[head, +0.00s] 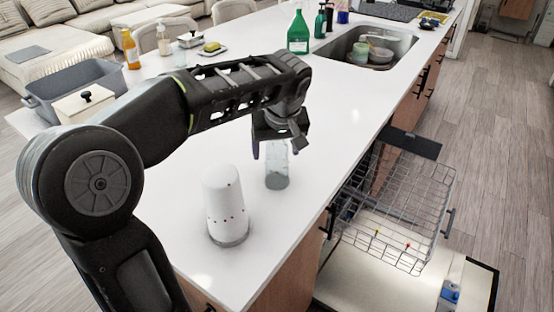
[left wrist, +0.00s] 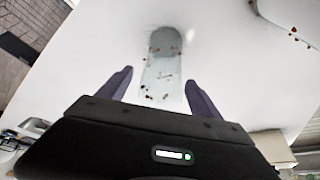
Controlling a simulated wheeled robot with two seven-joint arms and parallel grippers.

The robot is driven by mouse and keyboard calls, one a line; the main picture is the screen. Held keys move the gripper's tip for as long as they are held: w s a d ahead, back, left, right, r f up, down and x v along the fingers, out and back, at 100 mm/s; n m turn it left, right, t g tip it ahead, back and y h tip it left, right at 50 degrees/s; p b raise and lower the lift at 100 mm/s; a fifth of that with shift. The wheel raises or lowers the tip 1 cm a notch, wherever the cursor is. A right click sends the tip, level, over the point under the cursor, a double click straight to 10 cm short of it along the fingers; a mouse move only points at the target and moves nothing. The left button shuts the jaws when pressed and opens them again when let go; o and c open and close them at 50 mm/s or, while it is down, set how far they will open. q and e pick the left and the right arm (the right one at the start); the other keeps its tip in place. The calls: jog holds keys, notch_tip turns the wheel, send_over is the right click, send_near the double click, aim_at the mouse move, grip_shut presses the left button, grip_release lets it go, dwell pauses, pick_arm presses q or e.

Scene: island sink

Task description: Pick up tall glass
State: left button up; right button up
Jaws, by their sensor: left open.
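The tall glass (head: 277,170) is clear and stands upright on the white island counter in the head view. My left gripper (head: 277,148) is right above it, and its fingers hang down around the upper part of the glass. In the left wrist view the tall glass (left wrist: 163,70) shows between the two open fingers of my left gripper (left wrist: 158,85). I cannot tell whether a finger touches the glass. My right gripper is not in view.
A white cylinder (head: 225,205) stands on the counter left of the glass. The sink (head: 345,48) with dishes and a green bottle (head: 298,32) are farther back. An open dishwasher with a wire rack (head: 405,215) is at the right, beyond the counter edge.

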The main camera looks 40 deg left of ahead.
pick_arm(q)
jog(key=shift+w+a+f, duration=0.1)
jog(key=shift+w+f, duration=0.05)
jog(key=shift+f, duration=0.3)
jog(key=shift+c, duration=0.4)
grip_shut()
dwell(0.5)
